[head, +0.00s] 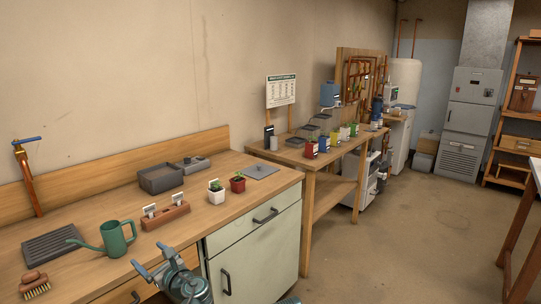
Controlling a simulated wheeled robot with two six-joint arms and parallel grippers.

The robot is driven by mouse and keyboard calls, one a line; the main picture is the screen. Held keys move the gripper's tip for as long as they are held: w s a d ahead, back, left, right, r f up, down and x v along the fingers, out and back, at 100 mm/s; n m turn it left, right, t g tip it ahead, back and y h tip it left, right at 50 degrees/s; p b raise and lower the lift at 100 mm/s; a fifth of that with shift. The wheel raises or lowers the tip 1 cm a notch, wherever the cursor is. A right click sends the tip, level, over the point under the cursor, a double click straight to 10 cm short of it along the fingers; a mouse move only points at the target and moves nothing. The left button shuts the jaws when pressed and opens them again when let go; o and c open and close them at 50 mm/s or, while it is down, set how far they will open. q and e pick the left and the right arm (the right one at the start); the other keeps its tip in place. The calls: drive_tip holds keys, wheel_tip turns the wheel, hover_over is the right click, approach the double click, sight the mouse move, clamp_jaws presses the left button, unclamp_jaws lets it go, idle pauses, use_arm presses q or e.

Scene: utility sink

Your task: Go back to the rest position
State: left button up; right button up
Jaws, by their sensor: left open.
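My left gripper (153,261) is in the lower part of the head view, in front of the front edge of the wooden counter (95,262). Its two fingers are spread apart, with nothing seen between them. The green watering can (115,238) stands on the counter just behind and left of the gripper, apart from it in the picture.
The counter holds a brush (34,284), a ribbed grey tray (50,247), a wooden label holder (165,215), a grey bin (160,179), a white pot (216,193) and a red pot (238,183). A second bench (320,162) stands beyond. Open floor (430,230) lies at right.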

use_arm(q)
drive_tip(key=s+d+f+n+g+h, duration=0.3)
drive_tip(key=d+f+n, duration=0.2)
drive_tip(key=f+n, duration=0.15)
drive_tip(key=s+d+f+n+g+h, duration=0.2)
drive_tip(key=s+d+f+n, duration=0.25)
drive_tip(key=f+n, duration=0.2)
drive_tip(key=s+d+f+n+g+h, duration=0.35)
drive_tip(key=s+d, duration=0.25)
drive_tip(key=d, duration=0.3)
drive_tip(key=s+d+f+n+g+h, duration=0.35)
drive_tip(key=s+d, duration=0.25)
drive_tip(key=d, duration=0.3)
wheel_tip(320, 180, up, 16)
drive_tip(key=t+p, duration=0.1)
drive_tip(key=p, duration=1.5)
drive_tip(key=shift+f+n, duration=0.2)
drive_tip(key=shift+n, duration=0.1)
